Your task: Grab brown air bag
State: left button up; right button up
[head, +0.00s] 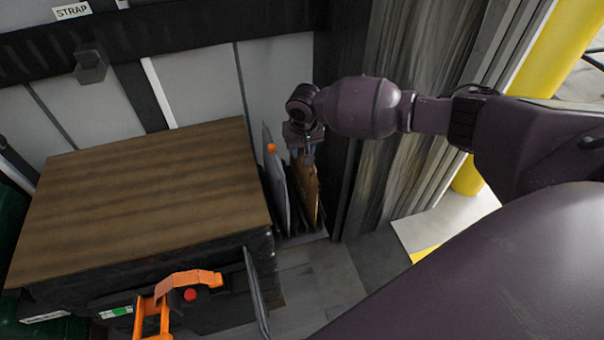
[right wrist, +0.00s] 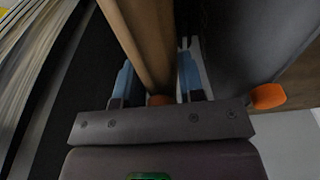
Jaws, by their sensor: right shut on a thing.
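The brown air bag (head: 308,190) stands upright on edge in the narrow gap between the wood-topped crate and the dark door frame. My right gripper (head: 305,155) reaches down on its top edge. In the right wrist view, the brown air bag (right wrist: 150,35) runs between the two blue fingertips (right wrist: 160,75), which are shut on it. An orange round part shows low between the fingers. A grey flat panel or bag (head: 276,185) with an orange cap stands just left of the brown one. The brown bag's lower part is partly hidden in the gap. My left gripper is not in view.
The crate (head: 150,190) has a brown wooden top and stands close left of the bags. An orange handle with a red button (head: 185,285) is at its front. A yellow post (head: 555,60) stands at right. Bare floor (head: 320,275) lies in front of the gap.

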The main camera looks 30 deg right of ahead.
grip_shut()
